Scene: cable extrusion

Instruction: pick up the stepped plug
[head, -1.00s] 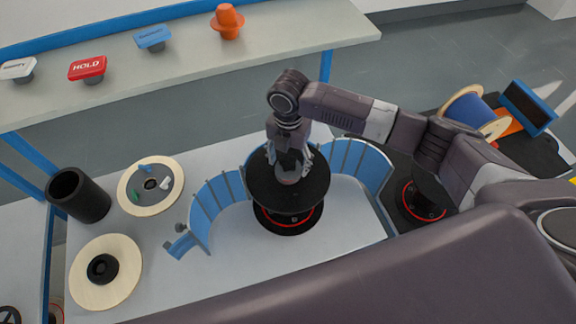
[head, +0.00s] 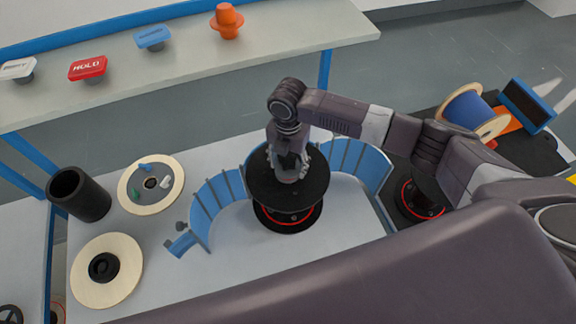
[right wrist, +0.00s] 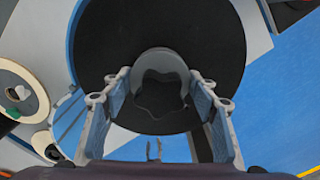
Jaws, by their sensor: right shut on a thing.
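The stepped plug appears to be the grey round piece (right wrist: 160,64) in the middle of a black disc (right wrist: 215,35) in the right wrist view; its steps are hard to make out. In the head view my right gripper hides most of it, on top of the black drum (head: 317,190). My right gripper (head: 289,177) points down over the drum's top and is shut on the grey piece. In the right wrist view its two fingers (right wrist: 160,92) stand on either side of the piece. My left gripper is not in view.
A blue curved guard (head: 208,200) surrounds the drum's back and sides on the grey table. Left are a black cylinder (head: 88,200) and two pale discs (head: 126,197) (head: 83,273). The shelf behind holds an orange stepped piece (head: 228,20) and red (head: 87,68) and blue blocks (head: 152,37).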

